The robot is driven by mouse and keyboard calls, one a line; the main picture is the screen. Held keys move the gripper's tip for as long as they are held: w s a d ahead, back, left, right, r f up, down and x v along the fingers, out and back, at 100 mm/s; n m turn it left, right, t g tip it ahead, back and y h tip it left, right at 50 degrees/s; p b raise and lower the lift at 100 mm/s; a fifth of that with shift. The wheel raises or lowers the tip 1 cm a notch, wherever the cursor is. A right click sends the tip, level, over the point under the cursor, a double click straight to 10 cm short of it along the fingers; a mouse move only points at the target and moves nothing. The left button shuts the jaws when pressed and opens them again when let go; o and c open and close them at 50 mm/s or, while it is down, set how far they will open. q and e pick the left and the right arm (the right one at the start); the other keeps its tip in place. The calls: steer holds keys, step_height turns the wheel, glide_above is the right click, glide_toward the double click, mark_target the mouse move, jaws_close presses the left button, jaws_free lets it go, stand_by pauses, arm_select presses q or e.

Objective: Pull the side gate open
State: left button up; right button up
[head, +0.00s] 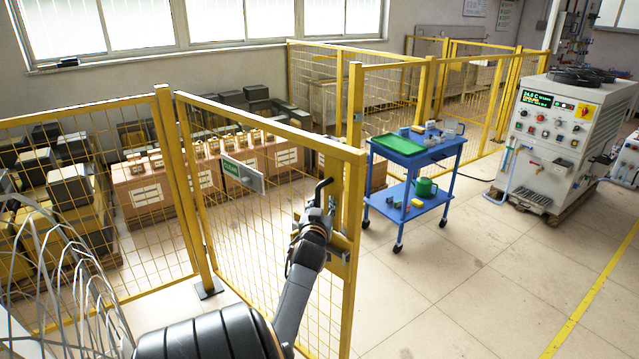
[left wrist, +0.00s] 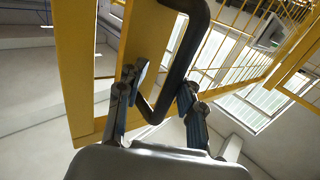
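The yellow mesh side gate (head: 270,195) carries a green sign (head: 243,174) and stands swung out, its free edge apart from the fence post (head: 354,110). Its black handle (head: 322,188) is near the free edge. My left gripper (head: 313,212) is at this handle. In the left wrist view the black handle bar (left wrist: 187,55) runs down between the two spread fingers of my left gripper (left wrist: 163,83). The fingers are apart, around the bar; firm contact cannot be made out. The gate's yellow frame (left wrist: 88,60) is beside them. My right gripper is not in view.
A blue cart (head: 412,190) with a green tray and a green can stands beyond the gate's free edge. A white heater cabinet (head: 556,130) is at the right. Boxes (head: 140,190) stand behind the fence. The floor (head: 460,285) at front right is clear.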

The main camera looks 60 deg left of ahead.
arm_select(q)
steer(key=shift+r, duration=0.1)
steer(key=shift+s, duration=0.3)
steer(key=v, duration=1.1)
steer(key=shift+d, duration=0.4)
